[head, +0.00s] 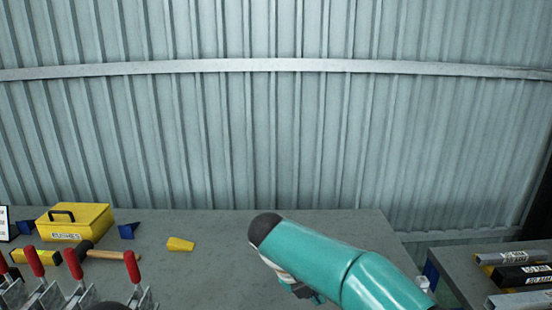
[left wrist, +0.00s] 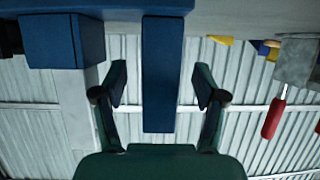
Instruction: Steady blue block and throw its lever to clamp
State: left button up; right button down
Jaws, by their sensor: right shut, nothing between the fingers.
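In the left wrist view, my left gripper (left wrist: 160,78) is open, with one finger on each side of a long blue bar (left wrist: 162,55). Gaps show between the bar and both fingers. A second blue block (left wrist: 62,42) is at the upper left. I cannot tell which is the blue block to clamp. A red lever handle (left wrist: 272,118) hangs from a metal clamp at the right. In the head view, several red-handled clamps (head: 76,263) stand at the lower left. My right gripper (head: 303,291) is shut and empty, partly hidden under its teal arm.
A grey bench (head: 210,225) holds a yellow box (head: 84,219), a hammer (head: 105,254), a yellow wedge (head: 181,244) and a small blue piece (head: 127,231). A side table (head: 470,291) at right carries metal bars. A corrugated wall (head: 270,130) stands behind.

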pick_arm(q)
jog(key=shift+s, duration=0.1)
jog(key=shift+v, duration=3.95)
jog(key=o, duration=0.5)
jog(key=shift+r, duration=0.1)
notch_tip(320, 180, up, 10)
jog(key=shift+f, duration=0.1)
